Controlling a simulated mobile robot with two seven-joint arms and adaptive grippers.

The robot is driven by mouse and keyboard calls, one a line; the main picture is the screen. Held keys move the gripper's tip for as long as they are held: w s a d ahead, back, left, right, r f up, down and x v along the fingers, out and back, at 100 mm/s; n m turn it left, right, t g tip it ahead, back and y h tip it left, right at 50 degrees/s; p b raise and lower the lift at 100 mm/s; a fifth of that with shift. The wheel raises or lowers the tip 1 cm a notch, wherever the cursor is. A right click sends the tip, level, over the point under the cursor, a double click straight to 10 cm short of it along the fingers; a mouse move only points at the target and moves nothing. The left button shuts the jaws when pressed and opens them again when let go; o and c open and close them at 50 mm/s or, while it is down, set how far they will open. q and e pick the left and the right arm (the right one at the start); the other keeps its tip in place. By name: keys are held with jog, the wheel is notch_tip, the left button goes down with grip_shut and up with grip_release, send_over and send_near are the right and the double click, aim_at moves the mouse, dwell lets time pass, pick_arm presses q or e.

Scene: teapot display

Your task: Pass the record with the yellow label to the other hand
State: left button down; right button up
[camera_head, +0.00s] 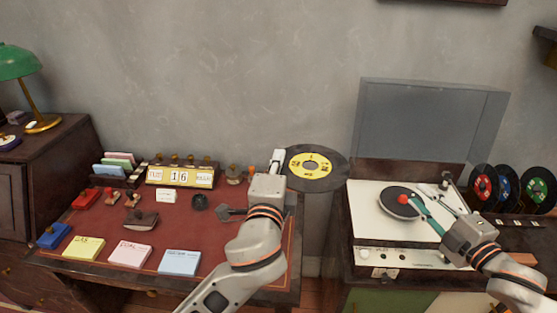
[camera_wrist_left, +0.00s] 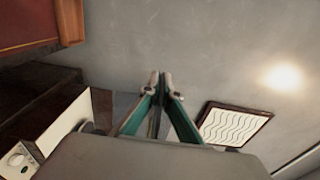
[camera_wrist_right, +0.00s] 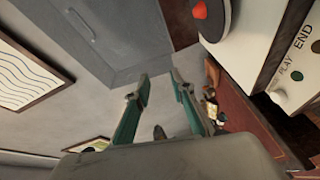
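The black record with the yellow label (camera_head: 330,178) is upright in front of the wall, its label facing the head camera, between the desk and the turntable. My left gripper (camera_head: 284,162) is shut on its left edge; in the left wrist view the fingertips (camera_wrist_left: 160,82) are close together, with the record seen nearly edge-on. My right gripper (camera_head: 416,206) is over the turntable, apart from the record. In the right wrist view its fingers (camera_wrist_right: 159,78) are spread with nothing between them.
The white turntable (camera_head: 367,228) has a raised clear lid (camera_head: 430,120) and a red-topped centre (camera_head: 400,198). Records with red, blue and green labels (camera_head: 508,188) stand at its right. The desk (camera_head: 110,222) holds pads, stamps and a calendar (camera_head: 180,176). A green lamp (camera_head: 18,62) stands far left.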

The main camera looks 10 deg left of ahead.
jog(key=s+a+f+m, duration=0.2)
jog(key=s+f, duration=0.1)
jog(key=f, duration=0.2)
jog(key=s+a+f+m+g, duration=0.1)
jog(key=s+a+f+m, duration=0.1)
jog(key=s+f, duration=0.2)
jog(key=s+a+f+m+g+h, duration=0.1)
jog(key=s+f, duration=0.3)
jog(key=f, duration=0.4)
jog(key=shift+s+a+f+m, duration=0.1)
jog(key=shift+a+m, duration=0.5)
jog(key=shift+a, duration=0.25)
jog(key=s+a+f+m+g+h, duration=0.1)
jog(key=s+f+m+g+h, duration=0.2)
jog(key=s+f+m, duration=0.6)
jog(key=s+f, duration=0.4)
jog(key=s, duration=0.1)
jog(key=shift+s+m, duration=0.15)
jog(key=shift+m, duration=0.25)
